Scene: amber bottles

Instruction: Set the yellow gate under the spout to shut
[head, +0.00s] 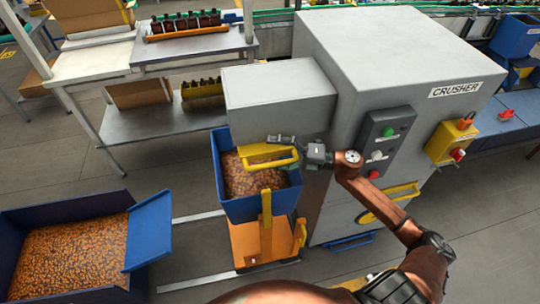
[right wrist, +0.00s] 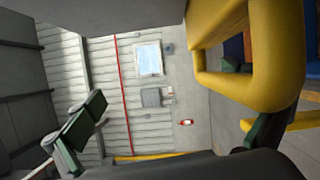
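The yellow gate (head: 268,163) shows as a looped handle sticking out under the grey spout housing (head: 280,88). In the right wrist view the yellow gate (right wrist: 283,88) is large and close at the right. My right gripper (head: 284,146) is at the handle's upper right side. In the right wrist view its dark green finger pads stand wide apart (right wrist: 180,118); the right pad is partly hidden behind the yellow loop. The gripper is open, and I cannot tell whether it touches the handle. My left gripper is not in view.
A blue bin (head: 228,192) of amber pieces stands under the spout on an orange cart (head: 245,243). The grey crusher (head: 400,50) has a button panel (head: 388,140) and a yellow lower handle (head: 390,204). Another blue bin (head: 150,230) is at left. Bottles stand on a back table.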

